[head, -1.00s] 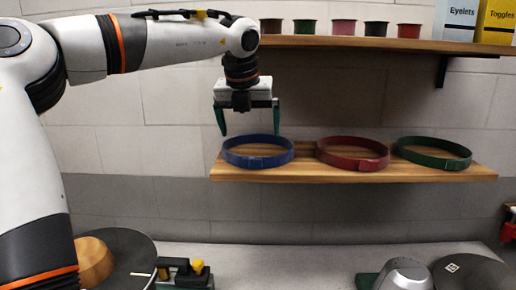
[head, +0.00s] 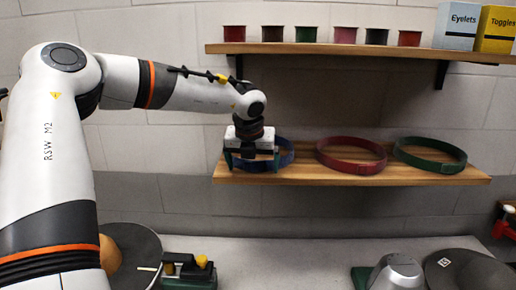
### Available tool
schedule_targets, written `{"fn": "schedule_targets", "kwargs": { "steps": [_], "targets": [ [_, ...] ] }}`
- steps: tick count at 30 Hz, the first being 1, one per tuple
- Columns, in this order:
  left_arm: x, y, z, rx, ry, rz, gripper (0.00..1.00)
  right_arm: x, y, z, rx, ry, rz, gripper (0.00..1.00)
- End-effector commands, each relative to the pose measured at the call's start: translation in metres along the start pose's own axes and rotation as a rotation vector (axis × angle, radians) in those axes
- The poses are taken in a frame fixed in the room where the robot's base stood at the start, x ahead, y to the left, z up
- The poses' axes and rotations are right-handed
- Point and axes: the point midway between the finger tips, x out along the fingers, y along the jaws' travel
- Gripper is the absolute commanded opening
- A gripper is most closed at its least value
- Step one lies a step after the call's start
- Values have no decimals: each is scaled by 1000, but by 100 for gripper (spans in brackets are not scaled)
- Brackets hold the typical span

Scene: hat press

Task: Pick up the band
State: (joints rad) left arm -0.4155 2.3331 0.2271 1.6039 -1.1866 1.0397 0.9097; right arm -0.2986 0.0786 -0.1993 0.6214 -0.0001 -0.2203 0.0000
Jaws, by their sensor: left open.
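Three bands lie on the lower wooden shelf (head: 340,178): a blue band (head: 286,153) at left, a red band (head: 350,168) in the middle and a green band (head: 432,165) at right. My left gripper (head: 253,161) is open, pointing forward and down at the blue band, and covers most of it. Its dark green fingers are spread to either side; whether they touch the band cannot be told. My right gripper is out of view.
An upper shelf (head: 330,48) holds several small coloured pots and two boxes, Eyelets (head: 458,25) and Toggles (head: 495,28). On the table below are a black clamp-like device (head: 188,270), a grey dome (head: 398,272) and a dark hat brim (head: 470,270).

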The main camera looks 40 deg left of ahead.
Motion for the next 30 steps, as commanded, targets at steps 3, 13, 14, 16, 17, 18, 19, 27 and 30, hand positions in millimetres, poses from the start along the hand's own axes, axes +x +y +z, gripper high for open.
{"fn": "schedule_targets", "kwargs": {
  "steps": [3,13,14,16,17,18,19,27,30],
  "targets": [
    [2,0,0,0,1,1,100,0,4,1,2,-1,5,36],
    [2,0,0,0,1,1,66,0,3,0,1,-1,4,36],
    [2,0,0,0,1,1,61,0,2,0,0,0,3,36],
    [2,0,0,0,1,1,49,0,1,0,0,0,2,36],
    [2,0,0,0,1,0,44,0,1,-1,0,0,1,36],
    [2,0,0,0,1,0,38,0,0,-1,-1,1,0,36],
    [2,0,0,0,0,0,33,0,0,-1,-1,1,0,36],
    [1,0,0,0,1,0,25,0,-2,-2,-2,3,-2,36],
    [-4,0,-2,-2,2,0,25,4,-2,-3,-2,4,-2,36]
  ]
}}
